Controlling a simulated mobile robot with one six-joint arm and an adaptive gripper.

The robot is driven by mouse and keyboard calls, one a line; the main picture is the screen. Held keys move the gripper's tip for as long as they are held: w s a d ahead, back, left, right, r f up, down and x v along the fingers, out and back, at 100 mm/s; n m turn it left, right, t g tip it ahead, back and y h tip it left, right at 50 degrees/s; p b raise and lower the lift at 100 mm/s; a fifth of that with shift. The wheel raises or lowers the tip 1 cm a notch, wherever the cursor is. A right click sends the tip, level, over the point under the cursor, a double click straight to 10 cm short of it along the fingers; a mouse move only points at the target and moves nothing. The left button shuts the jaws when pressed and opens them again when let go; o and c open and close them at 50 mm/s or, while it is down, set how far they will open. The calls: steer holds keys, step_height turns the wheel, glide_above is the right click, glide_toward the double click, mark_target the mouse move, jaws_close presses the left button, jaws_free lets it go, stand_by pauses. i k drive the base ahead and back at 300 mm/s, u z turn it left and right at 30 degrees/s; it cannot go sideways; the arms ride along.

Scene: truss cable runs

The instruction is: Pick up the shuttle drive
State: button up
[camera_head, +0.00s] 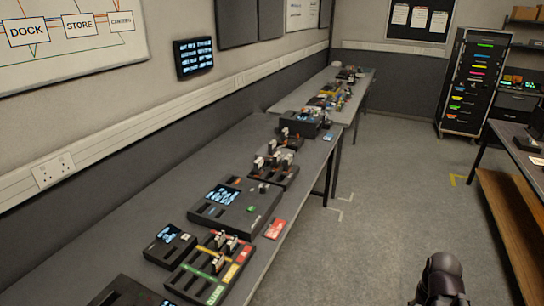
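I cannot tell which object is the shuttle drive. Several small upright pieces, light and dark, stand in a slotted tray with coloured strips (188,281) at the near end of the left bench. Similar upright pieces stand in a dark slotted holder (286,181) farther along. A red card-like piece (275,229) lies flat near the bench's front edge. A dark rounded part, likely of my arm, shows at the lower right over the floor. No gripper fingers show.
The left bench (112,212) also bears a large dark console (236,222) and a small screen unit (170,246). A second bench (360,84) continues behind. A rack with coloured labels (473,83) stands at the back right. Another bench is at right. The floor between is clear.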

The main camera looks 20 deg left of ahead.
mark_target(272, 145)
steer(key=z, duration=0.6)
steer(key=k, duration=0.15)
steer(key=u, duration=1.55)
steer(key=i, duration=1)
steer(key=z, duration=0.1)
steer(key=k, duration=0.6)
steer(key=z, duration=0.35)
